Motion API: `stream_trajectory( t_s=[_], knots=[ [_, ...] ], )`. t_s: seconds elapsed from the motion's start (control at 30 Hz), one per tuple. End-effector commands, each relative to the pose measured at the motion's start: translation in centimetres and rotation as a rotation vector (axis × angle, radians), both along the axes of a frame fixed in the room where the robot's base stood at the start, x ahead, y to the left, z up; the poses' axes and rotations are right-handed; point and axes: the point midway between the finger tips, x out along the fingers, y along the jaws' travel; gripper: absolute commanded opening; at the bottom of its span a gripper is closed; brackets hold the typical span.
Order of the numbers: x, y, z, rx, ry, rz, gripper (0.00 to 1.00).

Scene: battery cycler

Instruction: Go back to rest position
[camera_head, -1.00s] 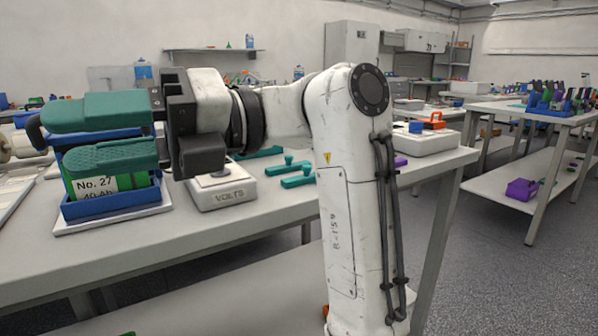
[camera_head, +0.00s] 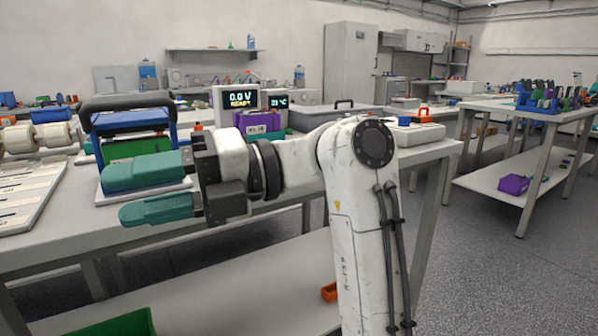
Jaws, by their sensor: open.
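My gripper (camera_head: 130,193) shows at the left in the head view, at the end of my white arm, with its two teal fingers pointing left. The fingers are apart, one above the other, with nothing between them. They are in front of the near edge of the bench (camera_head: 200,222). Behind them a green battery (camera_head: 138,147) in a blue holder with a dark handle stands upright on a white base. The upper finger hides its lower part. My arm is bent, with its elbow at the middle right of the view.
A display (camera_head: 240,98) reading 0.0 V READY and a purple battery (camera_head: 262,122) stand behind my wrist. White rollers (camera_head: 52,134) are at the left. A green bin (camera_head: 118,324) is low down. A second bench (camera_head: 490,108) stands right, with open floor (camera_head: 500,270) before it.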

Motion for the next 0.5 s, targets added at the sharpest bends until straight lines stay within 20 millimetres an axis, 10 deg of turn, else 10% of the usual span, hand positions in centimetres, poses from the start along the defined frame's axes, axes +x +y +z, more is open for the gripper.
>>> stream_trajectory(
  t_s=[0.27, 0.5],
  knots=[
    [3.3, -2.4, -8.9, -0.189, 0.299, -0.208, 0.42],
    [5.4, -8.3, -22.5, -0.422, 0.795, -0.56, 0.42]
  ],
)
